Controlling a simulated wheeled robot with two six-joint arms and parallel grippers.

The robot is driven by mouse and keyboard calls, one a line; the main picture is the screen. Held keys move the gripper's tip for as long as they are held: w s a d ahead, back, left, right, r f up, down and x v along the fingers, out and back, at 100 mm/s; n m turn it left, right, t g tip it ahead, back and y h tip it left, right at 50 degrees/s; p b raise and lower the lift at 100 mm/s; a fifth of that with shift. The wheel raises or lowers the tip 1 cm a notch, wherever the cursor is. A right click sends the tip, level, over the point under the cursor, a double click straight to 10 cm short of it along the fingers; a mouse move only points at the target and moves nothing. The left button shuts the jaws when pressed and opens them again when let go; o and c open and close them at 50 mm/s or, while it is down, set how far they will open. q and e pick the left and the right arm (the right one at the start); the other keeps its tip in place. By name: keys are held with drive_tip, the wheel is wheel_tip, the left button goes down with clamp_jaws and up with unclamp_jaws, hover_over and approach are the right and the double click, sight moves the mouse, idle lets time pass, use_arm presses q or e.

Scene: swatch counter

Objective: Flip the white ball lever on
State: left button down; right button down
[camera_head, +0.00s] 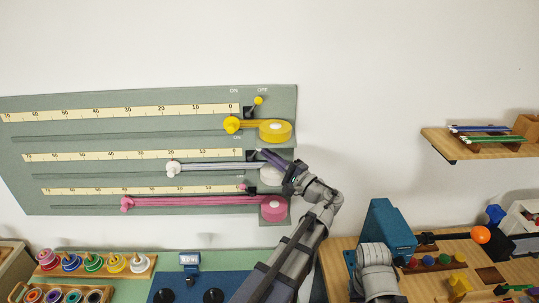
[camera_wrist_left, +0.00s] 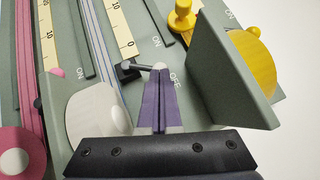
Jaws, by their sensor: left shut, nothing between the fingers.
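The white ball lever (camera_wrist_left: 159,66) shows in the left wrist view as a small pale ball on a grey rod from a black base. Its ball is between the ON and OFF labels, and I cannot tell exactly which way it leans. My left gripper (camera_wrist_left: 160,78) is shut and empty, its purple fingertips right at the ball; whether they touch is unclear. In the head view my left gripper (camera_head: 268,155) is at the right end of the middle row and hides the white lever. My right gripper is not in view.
The green-grey panel (camera_head: 80,142) also bears a yellow lever (camera_head: 258,100), a yellow disc (camera_head: 275,131) and a pink disc (camera_head: 273,208). A grey-green plate (camera_wrist_left: 230,75) stands out just right of my fingers. A white disc (camera_wrist_left: 98,108) is at their left.

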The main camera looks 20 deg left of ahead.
use_arm(q)
drive_tip(key=shift+a+r+n+p, duration=0.1)
drive_tip(key=shift+r+n+p, duration=0.2)
drive_tip(key=shift+p, duration=0.15)
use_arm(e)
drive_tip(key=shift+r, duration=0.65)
use_arm(q)
drive_tip(key=shift+s+a+r+g+h+p, duration=0.1)
drive_tip(key=shift+a+r+g+h+p, duration=0.15)
drive_tip(key=shift+p, duration=0.3)
drive_tip(key=shift+s+a+r+p, duration=0.35)
drive_tip(key=shift+a+r+p, duration=0.25)
drive_tip(key=shift+r+p, duration=0.05)
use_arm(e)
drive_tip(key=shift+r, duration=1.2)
